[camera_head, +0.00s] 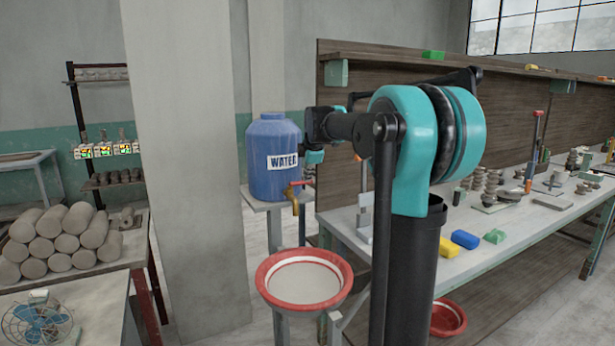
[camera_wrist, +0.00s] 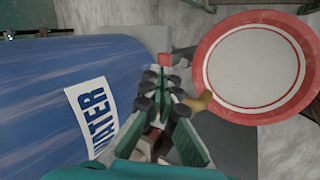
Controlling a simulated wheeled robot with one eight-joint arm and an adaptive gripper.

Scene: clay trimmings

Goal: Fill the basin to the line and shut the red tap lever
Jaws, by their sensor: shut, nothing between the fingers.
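The blue water barrel (camera_head: 272,165) with a WATER label stands on a small stand, and it fills the left of the wrist view (camera_wrist: 60,85). Its brass tap (camera_head: 295,206) has a red lever (camera_head: 301,183). In the wrist view the red lever (camera_wrist: 166,59) shows just beyond my fingertips, and the brass spout (camera_wrist: 200,102) is to their right. My gripper (camera_wrist: 160,78) is shut and empty beside the barrel; I cannot tell whether it touches the lever. The red-rimmed basin (camera_head: 300,305) sits below the tap. A thin red line rings its pale inside. No stream is visible; the water level is unclear.
A long workbench (camera_head: 470,262) with clay pieces and blocks runs along the right. A pillar (camera_head: 190,180) stands left of the barrel. Stacked clay logs (camera_head: 60,240) and a blue fan (camera_head: 38,322) are at far left.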

